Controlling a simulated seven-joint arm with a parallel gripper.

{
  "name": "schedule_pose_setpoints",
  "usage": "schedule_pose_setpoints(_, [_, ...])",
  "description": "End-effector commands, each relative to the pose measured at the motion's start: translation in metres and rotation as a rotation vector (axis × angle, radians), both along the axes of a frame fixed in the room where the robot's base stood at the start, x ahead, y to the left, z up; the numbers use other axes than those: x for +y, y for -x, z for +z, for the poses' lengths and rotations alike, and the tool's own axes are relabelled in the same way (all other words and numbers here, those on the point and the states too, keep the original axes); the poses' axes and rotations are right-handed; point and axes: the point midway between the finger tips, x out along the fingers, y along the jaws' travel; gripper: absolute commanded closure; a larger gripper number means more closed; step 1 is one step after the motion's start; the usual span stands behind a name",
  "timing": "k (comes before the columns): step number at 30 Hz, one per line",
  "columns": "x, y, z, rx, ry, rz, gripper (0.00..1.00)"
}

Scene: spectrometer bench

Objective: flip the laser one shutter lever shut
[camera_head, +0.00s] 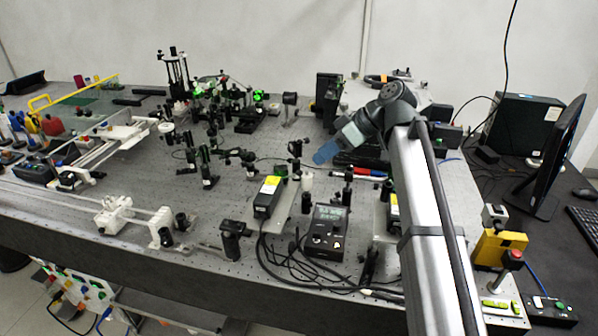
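A black laser box (268,196) with a yellow label sits on a pale plate near the middle front of the bench. A second box with a yellow label (393,207) stands to the right, largely hidden behind my arm. I cannot tell which is laser one, and no shutter lever can be made out at this size. My gripper (325,153) is at the blue end of my arm, above the bench and behind the two laser boxes. It appears apart from both boxes. Its fingers are too small to tell open from shut.
A black controller (327,232) with a display and loose cables sits right of the nearer laser box. Optic posts (205,165) crowd the bench to the left and behind. A yellow box (500,247) with a red button and a monitor (557,145) stand at right.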

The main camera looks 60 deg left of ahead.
Motion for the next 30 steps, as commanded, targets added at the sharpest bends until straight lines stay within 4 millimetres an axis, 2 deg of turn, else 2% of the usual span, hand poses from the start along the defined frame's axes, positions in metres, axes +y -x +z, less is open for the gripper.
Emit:
schedule_pose_setpoints(9, [0.026,0.031,-0.040,-0.001,0.002,0.001,0.61])
schedule_pose_setpoints(15, [0.037,0.044,-0.057,-0.001,0.002,0.000,0.61])
schedule_pose_setpoints(21, [0.043,0.050,-0.064,-0.002,0.000,-0.001,0.61])
schedule_pose_setpoints(30, [0.043,0.050,-0.065,-0.002,0.000,-0.001,0.61])
